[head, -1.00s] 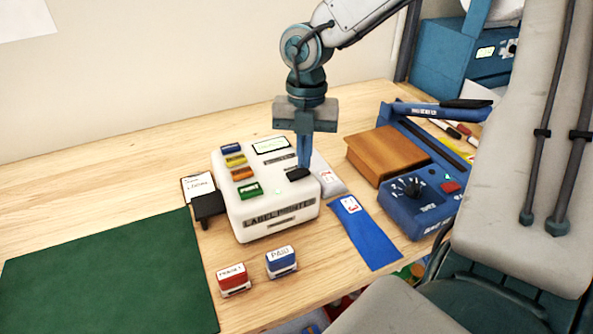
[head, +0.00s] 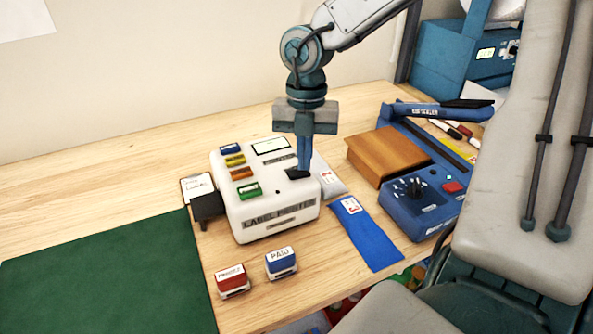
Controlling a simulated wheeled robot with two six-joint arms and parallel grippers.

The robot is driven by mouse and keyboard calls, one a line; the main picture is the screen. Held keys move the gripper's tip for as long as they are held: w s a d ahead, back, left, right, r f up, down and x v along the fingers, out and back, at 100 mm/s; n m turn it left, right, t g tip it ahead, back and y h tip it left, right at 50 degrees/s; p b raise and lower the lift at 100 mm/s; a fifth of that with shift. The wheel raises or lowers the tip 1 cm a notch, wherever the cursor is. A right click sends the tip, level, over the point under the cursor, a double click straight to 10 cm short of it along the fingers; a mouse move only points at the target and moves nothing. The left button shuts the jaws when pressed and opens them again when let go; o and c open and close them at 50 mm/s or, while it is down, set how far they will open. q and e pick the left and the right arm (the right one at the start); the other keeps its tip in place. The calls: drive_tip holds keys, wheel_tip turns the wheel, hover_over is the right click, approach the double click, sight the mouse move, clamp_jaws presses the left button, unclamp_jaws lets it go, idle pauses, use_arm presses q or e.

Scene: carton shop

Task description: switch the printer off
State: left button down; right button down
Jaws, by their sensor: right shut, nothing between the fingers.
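The label printer (head: 262,222) is a white box on the wooden table, with blue, yellow, orange and green buttons on top. A small display (head: 271,145) is near its back edge. Its black rocker switch (head: 296,173) is at the right of the top. The small round lamp (head: 278,191) on the printer looks dark. My right gripper (head: 304,169) points down with its fingers shut and empty, tips at the switch and seemingly touching it. The tips partly cover the switch. My left gripper is not in view.
A blue bag sealer (head: 420,215) with a dial stands at the right, beside a brown box (head: 385,155). A blue pouch (head: 367,235) lies between. A red stamp (head: 232,281) and a blue stamp (head: 281,262) stand in front. A green mat (head: 110,275) covers the left.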

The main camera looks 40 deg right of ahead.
wheel_tip(320, 180, up, 7)
drive_tip(key=p, duration=0.2)
drive_tip(key=shift+f+p, duration=0.15)
drive_tip(key=shift+p, duration=0.25)
idle(0.5)
